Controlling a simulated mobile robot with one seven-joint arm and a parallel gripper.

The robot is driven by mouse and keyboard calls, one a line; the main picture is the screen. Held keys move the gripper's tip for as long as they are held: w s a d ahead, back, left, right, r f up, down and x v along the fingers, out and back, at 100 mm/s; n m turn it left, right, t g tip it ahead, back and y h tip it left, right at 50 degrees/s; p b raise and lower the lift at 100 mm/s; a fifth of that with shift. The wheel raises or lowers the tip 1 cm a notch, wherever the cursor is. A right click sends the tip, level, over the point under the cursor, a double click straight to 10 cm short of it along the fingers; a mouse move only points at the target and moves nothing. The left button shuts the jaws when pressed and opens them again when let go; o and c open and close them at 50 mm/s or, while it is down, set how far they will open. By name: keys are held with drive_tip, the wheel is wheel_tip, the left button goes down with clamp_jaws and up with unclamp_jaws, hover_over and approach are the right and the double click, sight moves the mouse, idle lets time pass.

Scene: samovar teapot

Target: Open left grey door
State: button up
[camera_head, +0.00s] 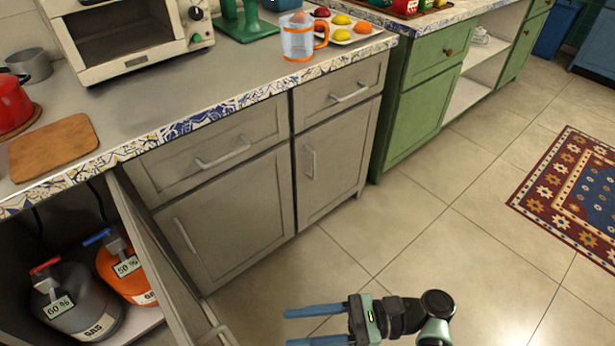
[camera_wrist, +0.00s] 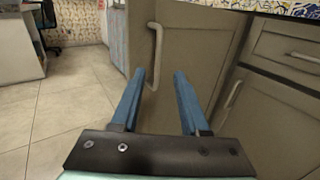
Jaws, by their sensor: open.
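The leftmost grey door (camera_head: 165,262) stands swung out from the cabinet, seen nearly edge-on in the head view. Its handle (camera_head: 216,334) is at the bottom edge there. In the wrist view this door (camera_wrist: 190,45) faces me, with its vertical handle (camera_wrist: 157,55) near its left edge. My gripper (camera_head: 287,327) is open and empty, low over the floor to the right of the door. In the wrist view my gripper's (camera_wrist: 159,72) blue fingers point toward the handle, which appears between and beyond their tips. In the head view the fingers are clear of it.
Grey and orange gas bottles (camera_head: 82,302) (camera_head: 128,268) stand inside the open compartment. A shut grey door (camera_head: 235,215) and another (camera_head: 335,165) adjoin it, below drawers. A green cabinet (camera_head: 425,100) stands farther right. The tiled floor (camera_head: 440,240) around my gripper is clear.

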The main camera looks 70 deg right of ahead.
drive_tip(key=shift+s+d+b, duration=0.1)
drive_tip(key=shift+s+b, duration=0.3)
drive_tip(key=shift+b, duration=0.2)
idle(0.3)
